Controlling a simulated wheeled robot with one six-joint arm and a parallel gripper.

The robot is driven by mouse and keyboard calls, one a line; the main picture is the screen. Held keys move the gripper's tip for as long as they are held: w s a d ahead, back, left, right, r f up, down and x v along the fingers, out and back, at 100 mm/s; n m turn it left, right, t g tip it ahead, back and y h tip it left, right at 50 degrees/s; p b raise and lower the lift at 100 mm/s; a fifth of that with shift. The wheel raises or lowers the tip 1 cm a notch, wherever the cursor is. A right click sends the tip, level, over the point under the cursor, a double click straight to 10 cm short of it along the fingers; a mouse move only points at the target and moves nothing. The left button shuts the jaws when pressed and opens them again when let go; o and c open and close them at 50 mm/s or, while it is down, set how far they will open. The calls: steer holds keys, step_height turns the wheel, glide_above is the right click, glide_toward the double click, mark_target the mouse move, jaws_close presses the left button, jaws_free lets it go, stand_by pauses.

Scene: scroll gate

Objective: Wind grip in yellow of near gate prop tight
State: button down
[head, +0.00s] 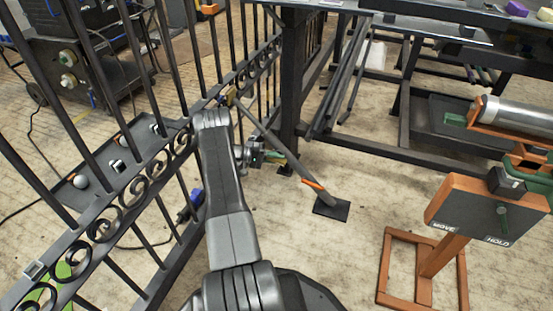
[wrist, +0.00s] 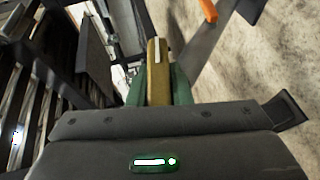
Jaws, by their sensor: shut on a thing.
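The near gate prop (head: 290,160) is a grey pole that slants from the gate (head: 165,135) down to a dark foot plate (head: 331,207) on the floor. It has an orange band low down. My gripper (head: 284,158) is beside the pole, around its middle, partly behind my arm's line. In the wrist view my green fingers (wrist: 158,92) are shut on the yellow grip (wrist: 157,75), which has a white stripe on it. The pole (wrist: 208,55) shows to the right of the grip. How tight the prop is cannot be told.
A brown-framed stand with a MOVE/HOLD panel (head: 485,210) is at the right. A dark bench frame (head: 400,150) stands behind the prop. A tray with balls (head: 110,160) is at the left. Floor between prop and stand is clear.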

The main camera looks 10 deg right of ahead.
stand_by(0.4)
steer(key=c, duration=1.3)
jaws_free()
